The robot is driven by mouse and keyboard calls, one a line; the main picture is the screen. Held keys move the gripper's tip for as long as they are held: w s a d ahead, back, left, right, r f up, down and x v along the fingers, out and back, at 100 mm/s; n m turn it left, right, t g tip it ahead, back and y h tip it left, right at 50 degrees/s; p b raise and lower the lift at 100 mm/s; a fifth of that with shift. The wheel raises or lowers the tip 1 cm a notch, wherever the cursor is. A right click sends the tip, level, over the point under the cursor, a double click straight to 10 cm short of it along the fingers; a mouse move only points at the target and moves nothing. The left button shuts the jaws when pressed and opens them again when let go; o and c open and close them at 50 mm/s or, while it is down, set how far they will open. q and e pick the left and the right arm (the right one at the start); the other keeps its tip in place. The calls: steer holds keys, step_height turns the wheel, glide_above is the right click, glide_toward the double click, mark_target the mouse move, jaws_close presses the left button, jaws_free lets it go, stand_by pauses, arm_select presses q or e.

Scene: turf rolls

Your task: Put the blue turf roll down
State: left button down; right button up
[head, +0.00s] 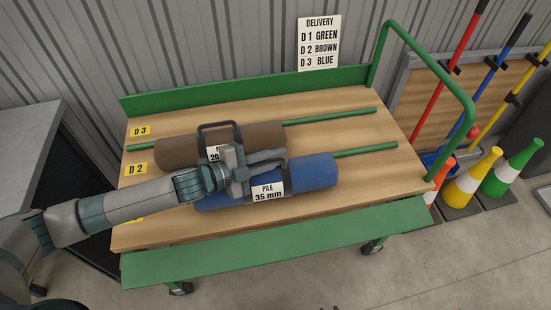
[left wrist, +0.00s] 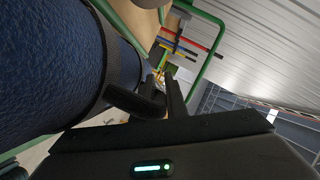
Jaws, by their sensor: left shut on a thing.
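The blue turf roll (head: 315,173) lies lengthwise over the front part of the cart's wooden deck, with a white tag (head: 267,191) reading "PILE 35 mm". My left gripper (head: 240,172) is shut at the roll's dark handle. In the left wrist view the blue roll (left wrist: 45,60) fills the left side, with its dark strap beside my fingers (left wrist: 165,98). I cannot tell whether the roll touches the deck or hangs just above it. The brown roll (head: 177,150) lies behind it in the D2 lane; its tag is partly covered by my gripper. My right gripper is not in view.
Green rods (head: 345,115) divide the cart deck (head: 350,185) into lanes; the back lane, D3 (head: 140,131), looks empty. A sign (head: 319,43) reads D1 green, D2 brown, D3 blue. A green rail (head: 420,60) stands at the right end; cones (head: 472,183) stand beyond.

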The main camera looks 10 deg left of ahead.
arm_select(q)
steer(key=shift+f, duration=0.55)
steer(key=c, duration=1.9)
jaws_free()
steer(key=shift+f, duration=0.1)
steer(key=shift+o, duration=0.7)
steer(key=shift+s, duration=0.1)
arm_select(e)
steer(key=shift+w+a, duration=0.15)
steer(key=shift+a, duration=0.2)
